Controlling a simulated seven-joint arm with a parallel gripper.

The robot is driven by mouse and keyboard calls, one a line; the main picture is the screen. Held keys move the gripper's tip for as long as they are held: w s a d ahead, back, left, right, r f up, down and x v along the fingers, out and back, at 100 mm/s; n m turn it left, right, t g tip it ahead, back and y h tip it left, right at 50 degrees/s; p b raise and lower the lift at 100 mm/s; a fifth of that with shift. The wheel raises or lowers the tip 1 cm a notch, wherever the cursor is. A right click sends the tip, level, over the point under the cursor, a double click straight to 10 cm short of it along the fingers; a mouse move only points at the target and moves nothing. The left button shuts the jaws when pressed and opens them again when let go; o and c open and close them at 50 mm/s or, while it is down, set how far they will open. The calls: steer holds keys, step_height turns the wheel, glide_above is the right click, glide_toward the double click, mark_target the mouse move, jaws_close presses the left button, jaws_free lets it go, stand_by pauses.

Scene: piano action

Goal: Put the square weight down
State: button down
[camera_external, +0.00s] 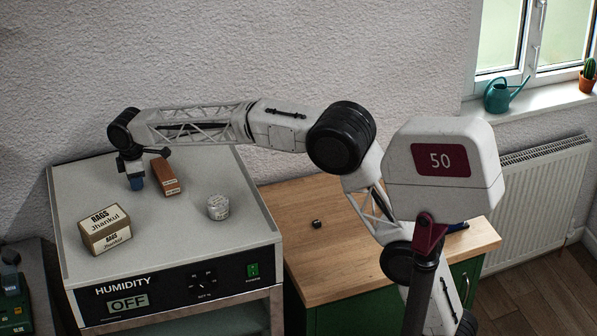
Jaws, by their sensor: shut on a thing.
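My gripper (132,170) points down over the back left of the humidity cabinet's white top (170,240). It is shut on a small blue block (137,184), which I take to be the square weight. The block is partly covered by the gripper. It is low over the top; I cannot tell whether it touches the surface. A reddish-brown box (165,177) stands just right of the block.
A box of rags (105,230) stands front left on the cabinet, and a round whitish jar (218,207) to the right. The cabinet top's middle is clear. A small dark object (317,223) lies on the wooden counter (330,265).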

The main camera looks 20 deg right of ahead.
stand_by(0.3)
steer(key=c, duration=1)
jaws_free()
steer(key=shift+f, duration=0.1)
step_height(320, 180, up, 12)
steer(key=shift+r, duration=0.15)
steer(key=shift+d, duration=0.15)
stand_by(0.5)
